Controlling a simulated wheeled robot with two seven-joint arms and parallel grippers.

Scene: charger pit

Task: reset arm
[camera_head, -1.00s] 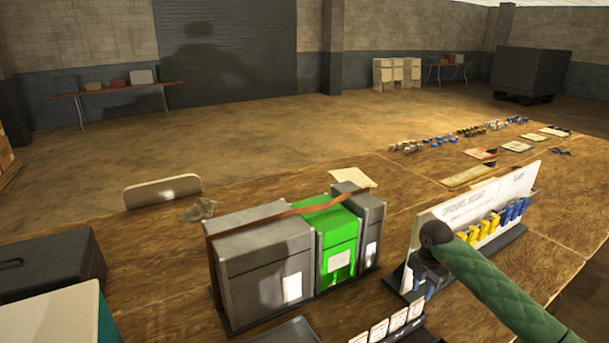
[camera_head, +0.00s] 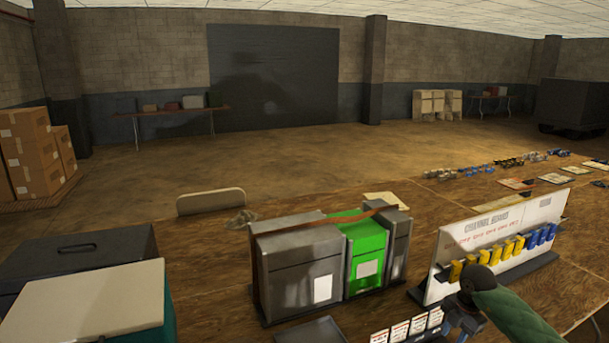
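My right arm comes in from the lower right in a green quilted sleeve, and the dark wrist and gripper (camera_head: 452,320) at its end hang low in front of the white channel board (camera_head: 500,240). The fingers are small, dark and partly cut off by the bottom edge, so I cannot tell whether they are open or shut. My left arm and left gripper are not in the picture. The board carries a row of yellow and blue clips (camera_head: 505,251).
A rack of grey boxes with a green box (camera_head: 366,247) stands mid-table. White-labelled cards (camera_head: 405,328) stand at the front. A dark case (camera_head: 78,256) and a pale-lidded box (camera_head: 92,298) sit at left. Small parts (camera_head: 490,164) line the back. Bare wood (camera_head: 205,255) shows between case and rack.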

